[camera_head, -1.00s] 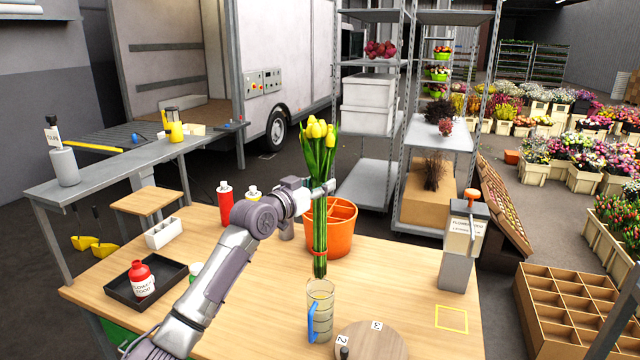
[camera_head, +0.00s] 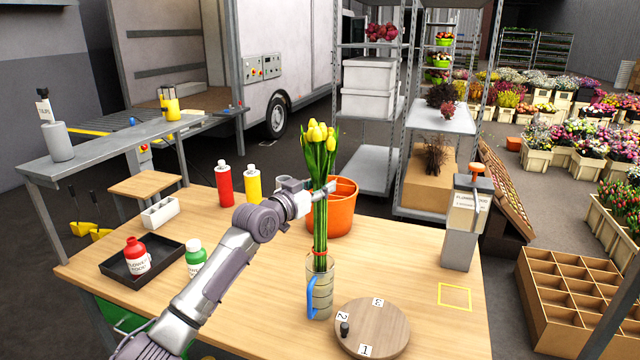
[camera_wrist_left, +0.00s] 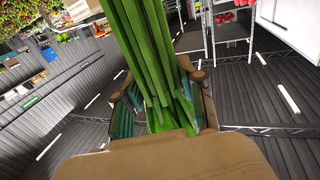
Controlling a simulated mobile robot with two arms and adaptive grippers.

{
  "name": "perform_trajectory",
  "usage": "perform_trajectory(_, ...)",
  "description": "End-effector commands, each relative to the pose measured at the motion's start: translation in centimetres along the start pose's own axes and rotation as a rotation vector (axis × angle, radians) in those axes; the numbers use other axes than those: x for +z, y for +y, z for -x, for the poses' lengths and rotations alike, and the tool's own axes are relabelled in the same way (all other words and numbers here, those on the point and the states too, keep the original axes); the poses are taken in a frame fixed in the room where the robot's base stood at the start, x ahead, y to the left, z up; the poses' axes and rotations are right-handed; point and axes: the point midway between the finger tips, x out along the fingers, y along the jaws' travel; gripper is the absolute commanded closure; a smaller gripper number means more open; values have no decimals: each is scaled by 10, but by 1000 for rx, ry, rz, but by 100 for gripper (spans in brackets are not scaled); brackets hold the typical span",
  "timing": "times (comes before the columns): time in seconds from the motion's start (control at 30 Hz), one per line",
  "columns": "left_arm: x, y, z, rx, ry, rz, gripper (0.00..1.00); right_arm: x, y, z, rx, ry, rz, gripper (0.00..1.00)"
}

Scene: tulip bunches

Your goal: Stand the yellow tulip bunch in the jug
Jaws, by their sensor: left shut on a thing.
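The yellow tulip bunch (camera_head: 320,150) is upright, its green stems tied with a red band low down. My left gripper (camera_head: 322,188) is shut on the tulip bunch around the stems, below the flower heads. In the left wrist view the green stems (camera_wrist_left: 150,50) pass between the fingers. The clear jug (camera_head: 321,296) with a blue handle stands on the wooden table. The lower stem ends overlap the jug's mouth and appear to be inside it; how deep they reach is hard to tell. My right gripper is not in view.
An orange bucket (camera_head: 340,215) stands close behind the bunch. A round numbered wooden board (camera_head: 375,328) lies just right of the jug. A grey dispenser (camera_head: 461,235) stands at the table's right. Red (camera_head: 224,186) and yellow (camera_head: 253,186) bottles stand behind my left arm.

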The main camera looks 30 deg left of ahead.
Motion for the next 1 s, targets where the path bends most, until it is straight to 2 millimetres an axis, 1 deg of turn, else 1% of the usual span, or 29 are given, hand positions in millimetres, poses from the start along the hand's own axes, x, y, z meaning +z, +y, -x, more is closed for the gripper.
perform_trajectory(0.03,8,0,0,-1,3,0,100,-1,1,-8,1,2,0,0)
perform_trajectory(0.37,41,0,0,0,3,-1,100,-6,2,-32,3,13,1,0)
perform_trajectory(1.0,105,0,0,0,3,0,100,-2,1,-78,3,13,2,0)
